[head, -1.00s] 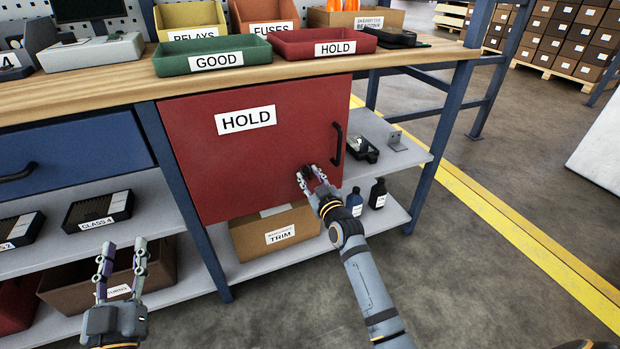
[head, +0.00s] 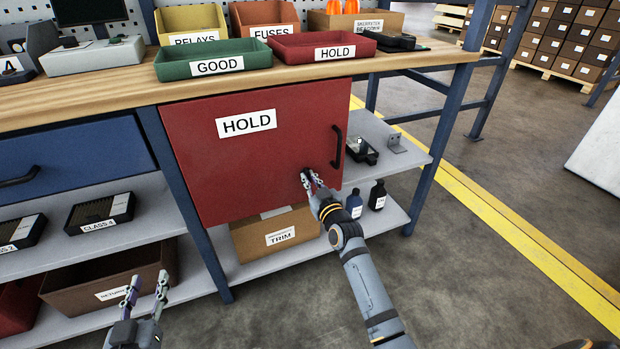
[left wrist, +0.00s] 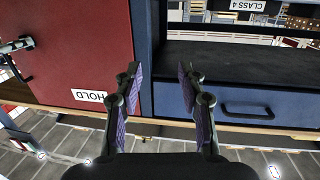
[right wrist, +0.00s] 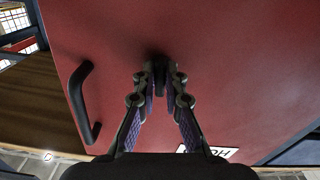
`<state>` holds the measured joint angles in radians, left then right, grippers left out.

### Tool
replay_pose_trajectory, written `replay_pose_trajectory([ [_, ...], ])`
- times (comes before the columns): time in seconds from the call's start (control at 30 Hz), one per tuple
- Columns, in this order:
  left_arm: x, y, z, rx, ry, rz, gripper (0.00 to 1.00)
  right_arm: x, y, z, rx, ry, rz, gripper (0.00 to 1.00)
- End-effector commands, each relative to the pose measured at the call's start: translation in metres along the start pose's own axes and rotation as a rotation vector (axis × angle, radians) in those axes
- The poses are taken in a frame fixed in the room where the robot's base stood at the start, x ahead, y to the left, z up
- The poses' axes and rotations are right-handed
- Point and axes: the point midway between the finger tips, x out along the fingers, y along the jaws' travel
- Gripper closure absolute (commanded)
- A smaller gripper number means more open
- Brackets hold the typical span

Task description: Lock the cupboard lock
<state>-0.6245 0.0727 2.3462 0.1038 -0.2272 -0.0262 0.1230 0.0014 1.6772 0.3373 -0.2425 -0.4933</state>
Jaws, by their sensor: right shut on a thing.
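The red cupboard door (head: 240,165) with the HOLD label is closed under the bench. Its black bar handle (head: 338,146) is at the right edge and also shows in the right wrist view (right wrist: 84,100). My right gripper (head: 310,177) is at the door's lower right, left of the handle. In the right wrist view its fingers are shut on a small dark lock piece (right wrist: 160,64) on the door face; the fingertips hide most of it. My left gripper (head: 146,286) is open and empty, low in front of the shelves.
A blue drawer (head: 70,160) is left of the cupboard. Green (head: 214,62) and red trays (head: 318,46) stand on the bench top. A TRIM box (head: 276,236) and dark bottles (head: 377,196) are on the lower shelf. The floor in front is clear.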

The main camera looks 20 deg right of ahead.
Motion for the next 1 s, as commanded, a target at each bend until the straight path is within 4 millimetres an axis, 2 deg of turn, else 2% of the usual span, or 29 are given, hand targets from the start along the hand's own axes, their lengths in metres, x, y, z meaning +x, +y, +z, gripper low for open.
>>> replay_pose_trajectory([
  [0.2,-0.016,0.002,0.062,-0.022,-0.252,0.006,0.6,0.0,0.0,-0.001,0.087,-0.001,0.0,1.0],
  [0.4,-0.035,0.005,0.104,-0.036,-0.425,0.014,0.6,0.0,0.0,-0.001,0.158,0.0,0.0,1.0],
  [0.57,-0.043,0.006,0.117,-0.042,-0.477,0.016,0.6,0.0,-0.001,0.0,0.182,0.0,0.0,1.0],
  [0.87,-0.043,0.006,0.117,-0.042,-0.48,0.017,0.6,0.0,-0.001,0.0,0.185,0.0,0.0,1.0],
  [0.9,-0.043,0.006,0.117,-0.042,-0.48,0.017,0.6,0.0,-0.001,0.0,0.185,0.0,0.0,0.84],
  [1.0,-0.043,0.006,0.117,-0.042,-0.479,0.016,0.6,0.0,-0.001,0.0,0.184,0.0,0.0,0.71],
])
